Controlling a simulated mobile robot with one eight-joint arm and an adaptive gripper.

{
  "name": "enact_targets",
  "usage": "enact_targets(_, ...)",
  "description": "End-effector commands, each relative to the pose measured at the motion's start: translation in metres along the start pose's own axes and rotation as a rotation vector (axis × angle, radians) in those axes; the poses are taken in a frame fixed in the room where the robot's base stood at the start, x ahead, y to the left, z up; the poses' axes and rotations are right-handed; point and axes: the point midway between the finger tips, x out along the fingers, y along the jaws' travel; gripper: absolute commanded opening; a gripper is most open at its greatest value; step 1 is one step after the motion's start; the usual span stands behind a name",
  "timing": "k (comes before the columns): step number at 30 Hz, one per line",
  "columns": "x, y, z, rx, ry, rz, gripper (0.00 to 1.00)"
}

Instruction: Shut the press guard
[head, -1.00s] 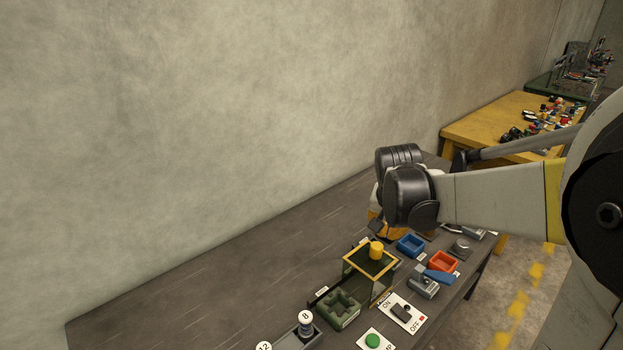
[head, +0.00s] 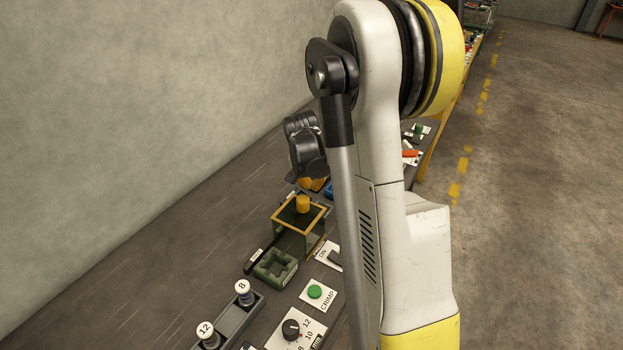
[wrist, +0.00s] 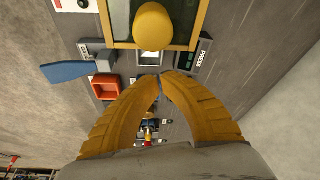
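The press guard is a yellow-edged, see-through box (head: 287,218) with a yellow knob (head: 303,203) on top. In the head view it stands behind the green notched block (head: 276,266), which lies uncovered in front of it. The wrist view shows the guard's yellow frame (wrist: 203,20) and its knob (wrist: 154,27) at the top. My gripper (wrist: 159,78) has its yellow fingertips together, with nothing seen between them. The tips are just short of the guard's edge in that picture, apart from the knob.
A "PRESS" display (wrist: 193,55), a blue lever (wrist: 65,71) and a red tray (wrist: 106,87) are near the fingers. A green button (head: 315,292), a dial (head: 291,328) and numbered spools (head: 243,289) are nearer. The bench's left side is clear.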

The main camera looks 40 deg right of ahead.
Motion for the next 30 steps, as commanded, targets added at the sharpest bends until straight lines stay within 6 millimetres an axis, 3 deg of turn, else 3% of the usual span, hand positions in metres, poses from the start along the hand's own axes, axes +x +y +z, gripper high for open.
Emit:
enact_targets(6,-0.009,0.000,0.023,-0.001,0.000,0.000,0.00)
enact_targets(21,-0.013,-0.002,0.032,-0.002,0.000,0.000,0.00)
enact_targets(25,-0.021,-0.009,0.056,-0.005,-0.001,-0.002,0.00)
enact_targets(30,-0.037,-0.022,0.102,-0.007,0.000,-0.002,0.00)
